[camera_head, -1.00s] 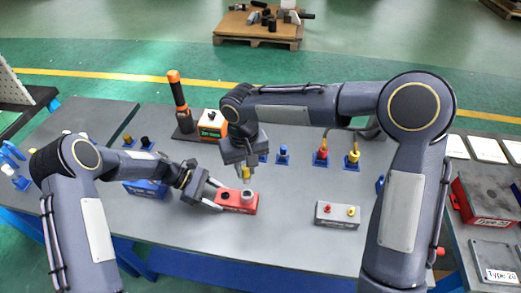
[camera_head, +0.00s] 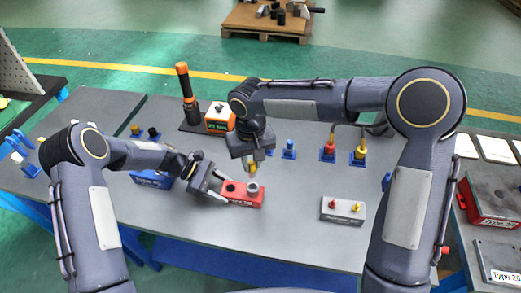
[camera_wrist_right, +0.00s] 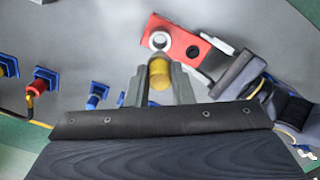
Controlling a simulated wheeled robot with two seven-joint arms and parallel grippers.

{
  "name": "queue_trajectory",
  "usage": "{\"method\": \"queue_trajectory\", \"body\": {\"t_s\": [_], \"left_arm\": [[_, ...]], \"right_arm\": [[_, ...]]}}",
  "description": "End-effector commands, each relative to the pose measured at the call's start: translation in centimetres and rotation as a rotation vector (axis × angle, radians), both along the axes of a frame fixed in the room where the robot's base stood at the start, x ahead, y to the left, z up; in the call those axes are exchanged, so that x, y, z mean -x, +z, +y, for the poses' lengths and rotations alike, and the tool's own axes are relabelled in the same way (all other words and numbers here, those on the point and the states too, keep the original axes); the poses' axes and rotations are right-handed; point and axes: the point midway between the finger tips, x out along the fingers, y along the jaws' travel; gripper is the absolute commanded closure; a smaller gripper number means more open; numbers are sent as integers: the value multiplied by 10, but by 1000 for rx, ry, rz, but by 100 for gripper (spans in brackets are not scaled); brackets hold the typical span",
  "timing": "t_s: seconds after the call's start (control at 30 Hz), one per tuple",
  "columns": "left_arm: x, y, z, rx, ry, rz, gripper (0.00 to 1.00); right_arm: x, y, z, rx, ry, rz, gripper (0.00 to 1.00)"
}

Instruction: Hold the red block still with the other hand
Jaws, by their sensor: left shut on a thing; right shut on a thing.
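The red block (camera_head: 240,198) lies on the grey table, with a dark round hole on its top and a grey ring-shaped piece (camera_head: 252,187) beside it. In the right wrist view the red block (camera_wrist_right: 186,45) is at the top centre. My left gripper (camera_head: 218,192) is shut on the block's left end. My right gripper (camera_head: 252,166) points down above the block, shut on a yellow cylindrical piece (camera_wrist_right: 159,74). In the right wrist view the piece's tip is close to the grey ring; whether they touch I cannot tell.
Red and yellow plugs on blue bases (camera_head: 328,147) stand at the back, near an orange-and-white box (camera_head: 219,117). The table's front middle is clear.

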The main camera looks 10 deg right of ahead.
Motion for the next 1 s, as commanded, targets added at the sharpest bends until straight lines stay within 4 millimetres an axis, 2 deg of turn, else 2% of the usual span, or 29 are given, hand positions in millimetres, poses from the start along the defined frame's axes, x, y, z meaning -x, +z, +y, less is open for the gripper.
{"method": "queue_trajectory", "body": {"t_s": [0.5, 1.0], "left_arm": [[0, 1, 0, 0, 1, -1, 76], [0, 1, 0, 0, 1, -1, 76]], "right_arm": [[1, -39, 1, 0, 1, 1, 100], [1, -44, 0, 0, 0, 0, 100]]}}
